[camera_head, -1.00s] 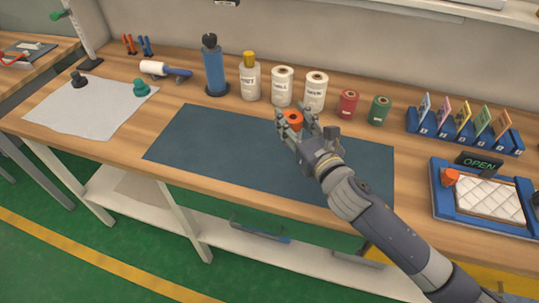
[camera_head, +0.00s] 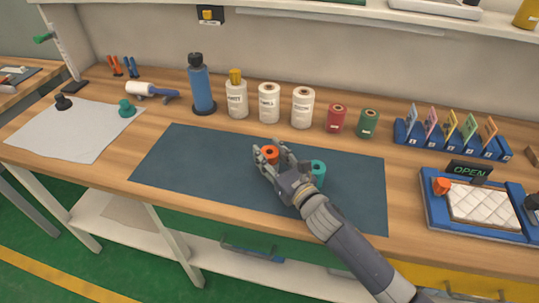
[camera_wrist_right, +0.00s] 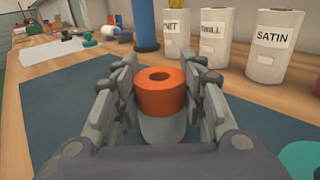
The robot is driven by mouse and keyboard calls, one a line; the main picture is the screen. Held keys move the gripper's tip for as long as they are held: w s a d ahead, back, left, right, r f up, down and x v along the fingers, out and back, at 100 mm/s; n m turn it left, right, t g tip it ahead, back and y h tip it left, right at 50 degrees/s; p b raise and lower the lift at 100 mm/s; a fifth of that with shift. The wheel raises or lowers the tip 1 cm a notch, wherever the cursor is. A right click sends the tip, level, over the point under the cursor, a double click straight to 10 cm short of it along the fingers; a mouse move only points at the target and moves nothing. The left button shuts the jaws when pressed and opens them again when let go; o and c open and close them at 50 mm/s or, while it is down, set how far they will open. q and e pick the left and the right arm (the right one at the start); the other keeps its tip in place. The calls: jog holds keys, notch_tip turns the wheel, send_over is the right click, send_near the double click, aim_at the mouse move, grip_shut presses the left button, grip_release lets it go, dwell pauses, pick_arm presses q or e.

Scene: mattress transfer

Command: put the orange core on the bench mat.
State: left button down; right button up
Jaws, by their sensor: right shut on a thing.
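The orange core (camera_head: 270,153) is a short orange cylinder with a hole in its top. My right gripper (camera_head: 272,160) is shut on it, over the left middle of the dark blue bench mat (camera_head: 190,160). In the right wrist view the orange core (camera_wrist_right: 160,92) stands upright between the two fingers, with mat around it. Whether its underside touches the mat cannot be told. A teal core (camera_head: 318,172) is on the mat just right of my right gripper, partly hidden by it. My left gripper is not in view.
White labelled rolls (camera_head: 269,103), a red spool (camera_head: 336,118) and a green spool (camera_head: 367,123) stand behind the mat. A blue tray (camera_head: 430,212) with a quilted white pad is at the right. A grey sheet (camera_head: 75,135) lies at the left. The mat's left part is clear.

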jog(key=shift+f, duration=0.1)
jog(key=shift+f, duration=0.1)
jog(key=o, duration=0.8)
jog(key=shift+c, duration=0.2)
jog(key=shift+s, duration=0.1)
jog(key=b+v, duration=0.1)
jog(key=v, duration=1.1)
jog(key=shift+b, duration=0.3)
